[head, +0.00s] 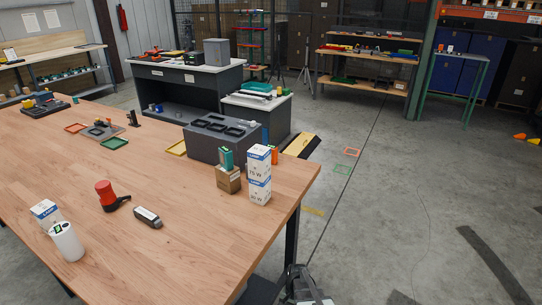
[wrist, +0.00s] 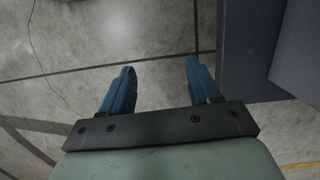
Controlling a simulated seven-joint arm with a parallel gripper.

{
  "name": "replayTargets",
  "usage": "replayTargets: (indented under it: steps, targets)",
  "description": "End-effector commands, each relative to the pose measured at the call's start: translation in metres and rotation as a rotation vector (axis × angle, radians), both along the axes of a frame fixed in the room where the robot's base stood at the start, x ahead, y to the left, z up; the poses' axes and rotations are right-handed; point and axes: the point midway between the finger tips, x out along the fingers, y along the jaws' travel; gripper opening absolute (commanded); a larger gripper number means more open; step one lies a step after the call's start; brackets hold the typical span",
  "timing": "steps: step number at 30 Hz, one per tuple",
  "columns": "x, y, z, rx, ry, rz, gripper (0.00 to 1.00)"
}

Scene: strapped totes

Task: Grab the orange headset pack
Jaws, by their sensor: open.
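A small upright orange item (head: 275,155) stands at the table's right end, partly hidden behind a stack of white bulb boxes (head: 259,175). It is the only plainly orange thing there, but I cannot tell for sure that it is the headset pack. My gripper (wrist: 160,66) shows in the wrist view with its two blue fingers spread apart and nothing between them. Bare floor lies beyond the fingertips, and the orange item is not in the wrist view.
A grey tote (head: 205,148) with dark recesses stands left of the orange item. A teal pack (head: 226,160) sits on a brown carton (head: 228,180) in front. A red-topped item (head: 106,193) and a white canister (head: 67,242) stand on the wooden table (head: 190,235). The table's front middle is clear.

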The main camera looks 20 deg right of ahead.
Motion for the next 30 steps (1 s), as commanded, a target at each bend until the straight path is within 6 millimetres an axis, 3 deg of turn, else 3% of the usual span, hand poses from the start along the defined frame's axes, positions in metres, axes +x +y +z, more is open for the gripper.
replayTargets:
  steps: [1, 3, 8, 15, 21, 30]
  targets:
    - [0.025, -0.013, 0.007, -0.006, -0.028, -0.054, 0.62]
    - [0.052, -0.029, 0.02, -0.014, -0.064, -0.132, 0.62]
    - [0.11, -0.071, 0.056, -0.024, -0.144, -0.31, 0.62]
    - [0.188, -0.141, 0.123, -0.023, -0.262, -0.572, 0.62]
    - [0.24, -0.206, 0.19, -0.009, -0.358, -0.787, 0.62]
    - [0.294, -0.302, 0.301, 0.037, -0.492, -1.077, 0.62]
